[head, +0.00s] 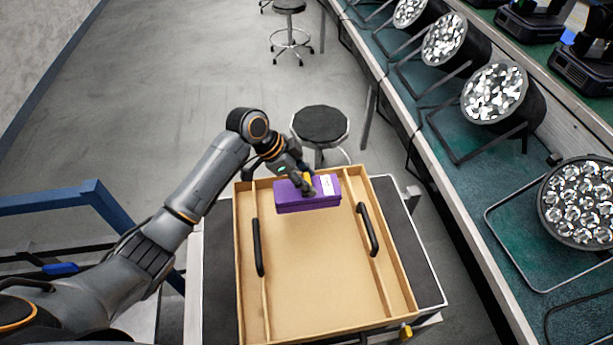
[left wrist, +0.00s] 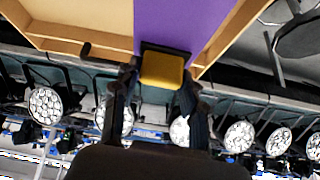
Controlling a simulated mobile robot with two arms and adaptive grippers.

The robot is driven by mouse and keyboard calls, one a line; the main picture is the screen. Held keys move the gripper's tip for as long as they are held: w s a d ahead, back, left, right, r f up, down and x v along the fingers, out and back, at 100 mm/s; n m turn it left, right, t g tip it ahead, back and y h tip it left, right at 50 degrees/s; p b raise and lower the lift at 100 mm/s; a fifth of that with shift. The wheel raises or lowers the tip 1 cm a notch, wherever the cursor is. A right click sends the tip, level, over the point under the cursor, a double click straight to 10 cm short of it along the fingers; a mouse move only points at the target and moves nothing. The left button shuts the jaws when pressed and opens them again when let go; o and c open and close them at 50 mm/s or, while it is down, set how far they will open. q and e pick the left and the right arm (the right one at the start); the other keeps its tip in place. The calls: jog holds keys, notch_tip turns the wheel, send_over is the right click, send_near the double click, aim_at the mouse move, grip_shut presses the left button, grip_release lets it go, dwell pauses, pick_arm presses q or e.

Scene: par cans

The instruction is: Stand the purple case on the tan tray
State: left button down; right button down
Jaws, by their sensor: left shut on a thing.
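The purple case (head: 290,197) is over the far end of the tan tray (head: 318,270), with its long side running across the tray. It has a pale label at its right end. My left gripper (head: 307,186) is shut on the case at a yellow part. In the left wrist view the yellow part sits between the fingertips (left wrist: 161,70), against the purple surface (left wrist: 185,22). The tray (left wrist: 95,14) shows behind it. I cannot tell whether the underside of the case touches the tray floor. My right gripper is out of view.
The tray has two black handles (head: 258,247) (head: 368,230) and thin inner strips along its sides. Its middle and near floor is bare. A round black stool (head: 320,124) stands just behind. A green bench (head: 480,185) with several par cans (head: 495,92) runs along the right.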

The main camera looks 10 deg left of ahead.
pick_arm(q)
notch_tip(320, 180, down, 5)
jog(key=b, duration=0.3)
jog(key=shift+r+b, duration=0.15)
jog(key=shift+b, duration=0.2)
jog(key=shift+f+b, duration=0.7)
jog(key=shift+f, duration=0.7)
jog(key=shift+f, duration=0.45)
jog(key=c, duration=0.7)
grip_release()
jog(key=shift+o, duration=0.2)
jog(key=shift+a, duration=0.1)
